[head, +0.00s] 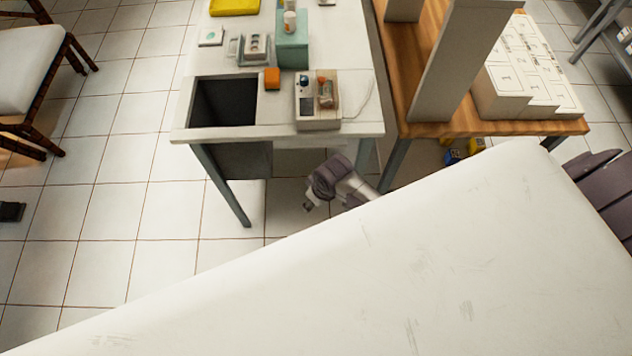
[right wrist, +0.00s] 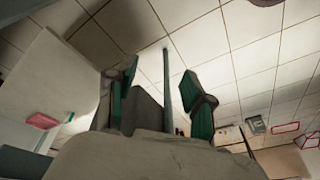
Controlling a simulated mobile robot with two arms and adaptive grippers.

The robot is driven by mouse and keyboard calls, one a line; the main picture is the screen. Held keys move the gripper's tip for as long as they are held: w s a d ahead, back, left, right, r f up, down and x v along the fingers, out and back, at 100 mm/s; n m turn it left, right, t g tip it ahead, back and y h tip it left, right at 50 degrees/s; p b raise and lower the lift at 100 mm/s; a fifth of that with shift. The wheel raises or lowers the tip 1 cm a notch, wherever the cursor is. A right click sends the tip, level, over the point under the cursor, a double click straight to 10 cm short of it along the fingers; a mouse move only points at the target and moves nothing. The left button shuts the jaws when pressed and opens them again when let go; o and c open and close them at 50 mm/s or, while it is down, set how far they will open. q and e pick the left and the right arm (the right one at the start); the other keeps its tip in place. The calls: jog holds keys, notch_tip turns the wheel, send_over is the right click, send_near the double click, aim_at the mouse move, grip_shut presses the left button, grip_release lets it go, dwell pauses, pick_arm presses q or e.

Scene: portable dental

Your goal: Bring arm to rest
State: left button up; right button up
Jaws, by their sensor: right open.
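In the right wrist view my right gripper (right wrist: 159,68) has its two dark and teal fingers spread apart, with nothing between them. A thin grey post stands behind the gap, apart from what I can judge of its distance. In the head view a grey and dark jointed arm part (head: 335,185) of mine shows below the front of the white desk. The rest of it is hidden behind the large white surface, and I cannot tell which arm it belongs to. No left gripper can be made out.
A large white surface (head: 400,270) fills the foreground. Beyond it stands a white desk (head: 350,125) with a small device (head: 310,120), an orange block (head: 272,78) and a teal box (head: 292,50). A wooden table (head: 480,129) holds white boxes (head: 500,92).

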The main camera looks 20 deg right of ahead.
jog(key=shift+s+f, duration=0.25)
jog(key=shift+f, duration=0.1)
dwell(0.3)
jog(key=s+d+f+m+h, duration=0.1)
jog(key=s+d+f, duration=0.3)
jog(key=s+f, duration=0.8)
jog(key=s+d+f, duration=0.1)
jog(key=s+f, duration=0.2)
jog(key=s, duration=0.3)
jog(key=s+d+f, duration=0.1)
jog(key=s+f, duration=0.2)
jog(key=s, duration=0.4)
jog(key=s+d+f+g, duration=0.1)
jog(key=s+f, duration=0.3)
jog(key=s, duration=0.3)
jog(key=shift+d+h+b, duration=0.3)
jog(key=shift+d+b, duration=0.05)
jog(key=shift+b, duration=0.1)
jog(key=shift+w+r, duration=0.1)
